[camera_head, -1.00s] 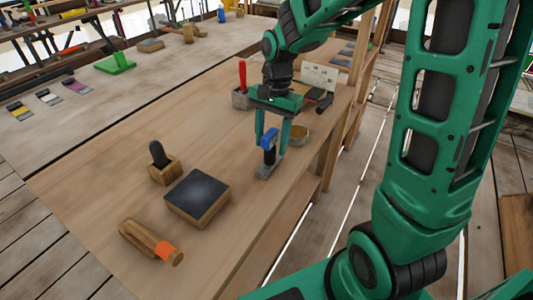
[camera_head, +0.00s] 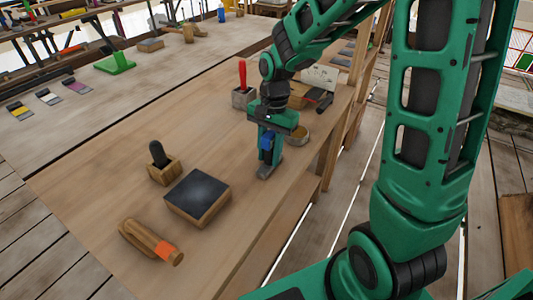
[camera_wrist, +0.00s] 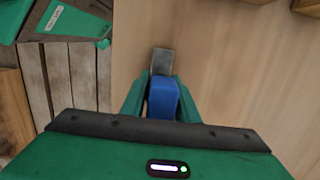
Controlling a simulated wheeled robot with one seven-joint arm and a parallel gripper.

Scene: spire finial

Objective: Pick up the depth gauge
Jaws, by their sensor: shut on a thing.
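The depth gauge (camera_head: 266,143) has a blue upper body and a flat grey metal base (camera_head: 268,170). It stands on the wooden table near the right edge. My gripper (camera_head: 267,150) is above it with its fingers down, shut on the blue body. In the wrist view the blue body (camera_wrist: 163,98) sits between the two green fingers, and the grey metal part (camera_wrist: 162,62) shows beyond them. I cannot tell whether the base touches the table or is just above it.
A black-topped wooden block (camera_head: 198,196), a wooden holder with a dark knob (camera_head: 162,165) and a wooden mallet-like tool (camera_head: 151,241) lie in front. The table's middle left is clear.

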